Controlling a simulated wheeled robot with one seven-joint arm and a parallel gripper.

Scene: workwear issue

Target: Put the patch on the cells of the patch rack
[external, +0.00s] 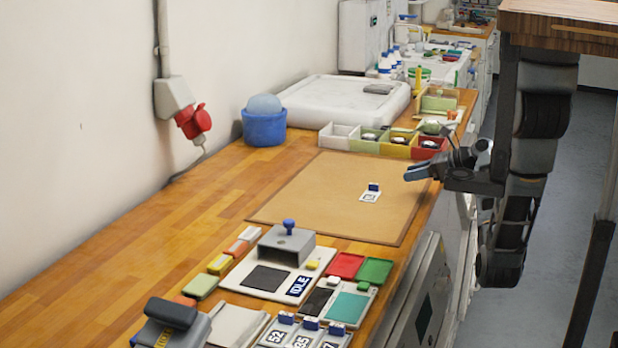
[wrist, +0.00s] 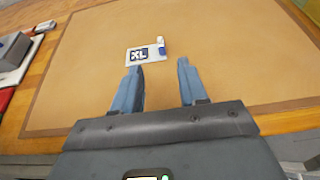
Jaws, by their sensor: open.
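The patch (external: 369,196) is a small white plate with a blue knob, lying on the brown mat (external: 320,190). In the wrist view, the patch (wrist: 136,58) shows a dark "XL" label, with the blue and white knob at its right end. My gripper (external: 412,173) is open and empty above the mat's right edge, to the right of the patch. In the wrist view, my gripper (wrist: 159,65) has its fingers apart, and the patch lies just beyond their tips. Which item is the patch rack is unclear; a row of coloured cells (external: 384,146) stands behind the mat.
Plates numbered 52, 35 and 37 (external: 303,335) stand at the front. A grey block on a white base marked IDLE (external: 299,286) is nearer than the mat. A blue tub (external: 264,128) and white tray (external: 340,98) stand behind. Most of the mat is bare.

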